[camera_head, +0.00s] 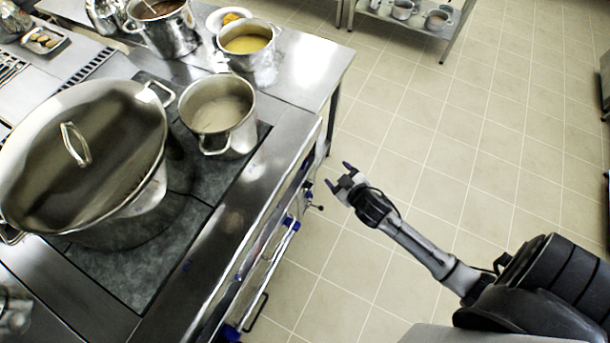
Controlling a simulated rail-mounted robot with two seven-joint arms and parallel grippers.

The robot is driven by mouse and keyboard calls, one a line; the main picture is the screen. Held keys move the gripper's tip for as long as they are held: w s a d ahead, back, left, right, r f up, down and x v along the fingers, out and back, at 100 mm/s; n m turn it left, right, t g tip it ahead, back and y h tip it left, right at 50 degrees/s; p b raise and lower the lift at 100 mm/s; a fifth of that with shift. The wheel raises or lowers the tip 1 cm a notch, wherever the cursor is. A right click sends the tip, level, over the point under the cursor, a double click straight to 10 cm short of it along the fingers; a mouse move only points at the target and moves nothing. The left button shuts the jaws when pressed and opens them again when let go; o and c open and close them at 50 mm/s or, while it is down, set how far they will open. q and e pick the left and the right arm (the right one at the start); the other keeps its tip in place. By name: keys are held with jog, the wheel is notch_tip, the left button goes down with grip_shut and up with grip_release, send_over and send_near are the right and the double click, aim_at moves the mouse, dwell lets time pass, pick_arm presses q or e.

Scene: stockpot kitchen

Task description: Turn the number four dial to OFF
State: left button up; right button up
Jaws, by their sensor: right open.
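The stove (232,222) has a steel front edge with a control panel on its side, seen steeply from above. Several small dark and blue knobs show along that side, and one dark dial (309,194) sits close to my right gripper. I cannot read the dial numbers or their settings. My right gripper (338,179) is open and empty, with its fingers pointing left toward the stove front. It appears a little apart from the panel. My left gripper is not in view.
A large lidded stockpot (95,150) and a smaller pot (218,115) stand on the stovetop. A pot of yellow soup (247,45) stands on the counter behind. An oven handle (268,268) juts from the stove front. The tiled floor (450,150) to the right is clear.

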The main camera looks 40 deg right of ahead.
jog(key=w+d+f+n+t+y+b, duration=0.2)
jog(key=w+f+b, duration=0.1)
jog(key=f+b, duration=0.35)
jog(key=w+d+f+n+t+y+b, duration=0.1)
jog(key=w+d+f+n+t+b, duration=0.1)
jog(key=f+b, duration=0.45)
jog(key=n+y+b, duration=0.5)
jog(key=y+b, duration=0.1)
jog(key=b, duration=0.2)
send_near(304, 165)
jog(key=shift+f+b+x, duration=0.15)
jog(key=shift+b+x, duration=0.75)
jog(key=shift+x, duration=1.55)
jog(key=shift+f+b+x, duration=0.15)
jog(key=shift+b+x, duration=0.75)
jog(key=shift+x, duration=1.6)
jog(key=shift+c, duration=0.3)
jog(key=shift+c, duration=0.7)
jog(key=c, duration=0.7)
jog(key=shift+o, duration=0.2)
